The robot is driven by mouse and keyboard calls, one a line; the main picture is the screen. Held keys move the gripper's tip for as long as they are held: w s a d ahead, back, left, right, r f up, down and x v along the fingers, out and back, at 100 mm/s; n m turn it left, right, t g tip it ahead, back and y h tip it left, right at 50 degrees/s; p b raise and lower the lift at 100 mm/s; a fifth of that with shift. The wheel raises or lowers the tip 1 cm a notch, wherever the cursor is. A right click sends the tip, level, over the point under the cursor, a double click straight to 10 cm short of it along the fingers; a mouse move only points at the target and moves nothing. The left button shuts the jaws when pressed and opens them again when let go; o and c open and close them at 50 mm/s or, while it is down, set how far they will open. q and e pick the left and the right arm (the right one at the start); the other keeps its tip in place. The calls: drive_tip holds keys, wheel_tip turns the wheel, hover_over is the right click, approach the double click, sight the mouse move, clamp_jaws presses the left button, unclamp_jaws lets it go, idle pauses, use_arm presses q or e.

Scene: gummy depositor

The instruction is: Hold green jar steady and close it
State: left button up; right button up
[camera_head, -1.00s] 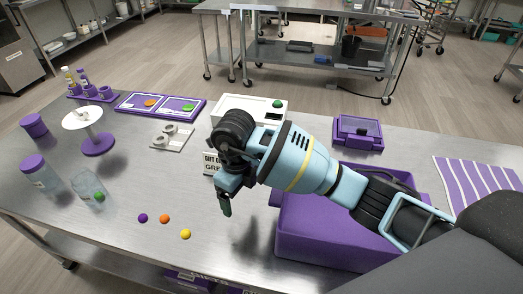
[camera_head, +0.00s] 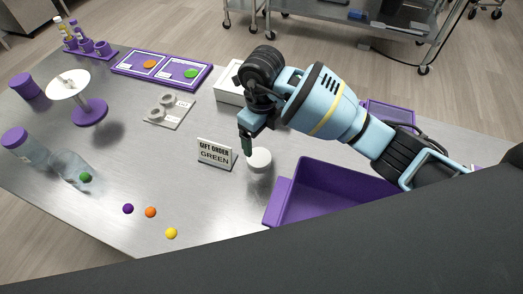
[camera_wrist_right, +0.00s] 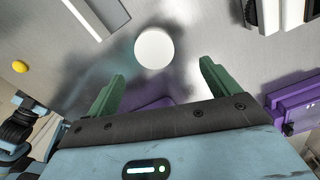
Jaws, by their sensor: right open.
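A clear jar (camera_head: 66,164) with a green ball (camera_head: 85,177) inside stands at the left of the steel table, with no lid on it. My right gripper (camera_head: 246,145) hangs over the middle of the table, far from the jar and beside a white round piece (camera_head: 258,160). In the right wrist view the green fingers (camera_wrist_right: 160,92) are apart and empty, with the white round piece (camera_wrist_right: 154,48) beyond them. My left gripper is not in view.
A jar with a purple lid (camera_head: 14,138) stands next to the open jar. Purple (camera_head: 128,208), orange (camera_head: 150,212) and yellow (camera_head: 171,233) balls lie in front. A "GREEN" gift order sign (camera_head: 216,153) and purple bin (camera_head: 283,200) flank the right gripper. A white stand (camera_head: 89,112) is behind.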

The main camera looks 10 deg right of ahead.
sight(259, 157)
drive_tip(key=shift+s, duration=0.1)
drive_tip(key=shift+f, duration=0.1)
drive_tip(key=shift+f, duration=1.2)
drive_tip(key=shift+a+f, duration=0.1)
drive_tip(key=f, duration=0.4)
drive_tip(key=shift+s+a, duration=0.15)
drive_tip(key=shift+a, duration=0.25)
drive_tip(key=shift+f, duration=0.5)
